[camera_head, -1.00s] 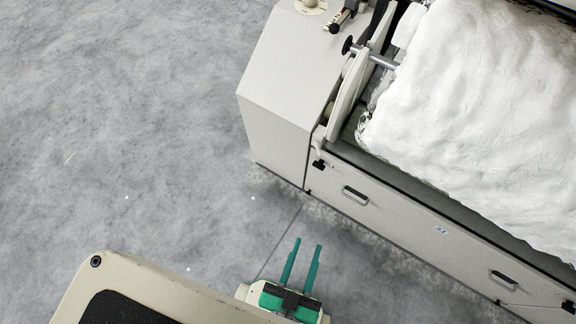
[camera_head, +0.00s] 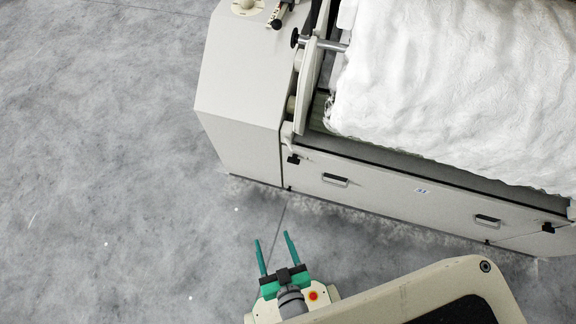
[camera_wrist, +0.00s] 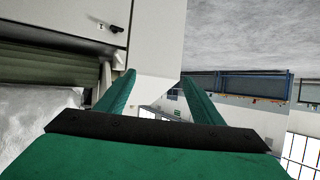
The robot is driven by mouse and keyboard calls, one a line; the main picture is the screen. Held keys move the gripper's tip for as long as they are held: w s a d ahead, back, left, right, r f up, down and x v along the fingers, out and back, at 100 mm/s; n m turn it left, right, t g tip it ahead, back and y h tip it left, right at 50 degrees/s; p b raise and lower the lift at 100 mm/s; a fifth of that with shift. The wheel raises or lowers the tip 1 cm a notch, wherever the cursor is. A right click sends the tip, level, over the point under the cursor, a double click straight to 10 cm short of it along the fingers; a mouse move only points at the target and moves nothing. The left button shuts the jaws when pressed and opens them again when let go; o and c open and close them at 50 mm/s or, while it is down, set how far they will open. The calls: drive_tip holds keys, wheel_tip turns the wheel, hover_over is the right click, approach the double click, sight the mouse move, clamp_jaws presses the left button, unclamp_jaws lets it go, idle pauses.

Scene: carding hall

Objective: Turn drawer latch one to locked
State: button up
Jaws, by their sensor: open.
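The long pale drawer front (camera_head: 395,197) of the machine has two black latches. One black latch (camera_head: 293,159) is at its left end, the other black latch (camera_head: 548,228) near its right end. I cannot tell from a label which is latch one. My gripper (camera_head: 272,240), with green fingers, is open and empty over the floor, in front of the drawer and clear of it. In the wrist view a black latch (camera_wrist: 115,28) beside a small label shows on a pale panel, left of my open gripper (camera_wrist: 158,78). Which way it is set is too small to tell.
The drawer has two recessed handles, a left handle (camera_head: 335,180) and a right handle (camera_head: 487,220). White fibre (camera_head: 440,90) fills the machine above it. A pale end housing (camera_head: 240,95) stands at left. The grey floor (camera_head: 100,160) at left is clear.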

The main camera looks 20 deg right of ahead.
drive_tip(key=w+d+f+m+g+h, duration=0.1)
drive_tip(key=w+d+f, duration=0.1)
drive_tip(key=w+f, duration=0.45)
drive_tip(key=m+h, duration=0.6)
drive_tip(key=h, duration=0.1)
approach(293, 161)
drive_tip(key=shift+g, duration=0.4)
drive_tip(key=x, duration=0.7)
drive_tip(key=shift+w+r, duration=0.1)
drive_tip(key=shift+r, duration=0.2)
drive_tip(key=shift+c, duration=0.6)
drive_tip(key=c, duration=0.9)
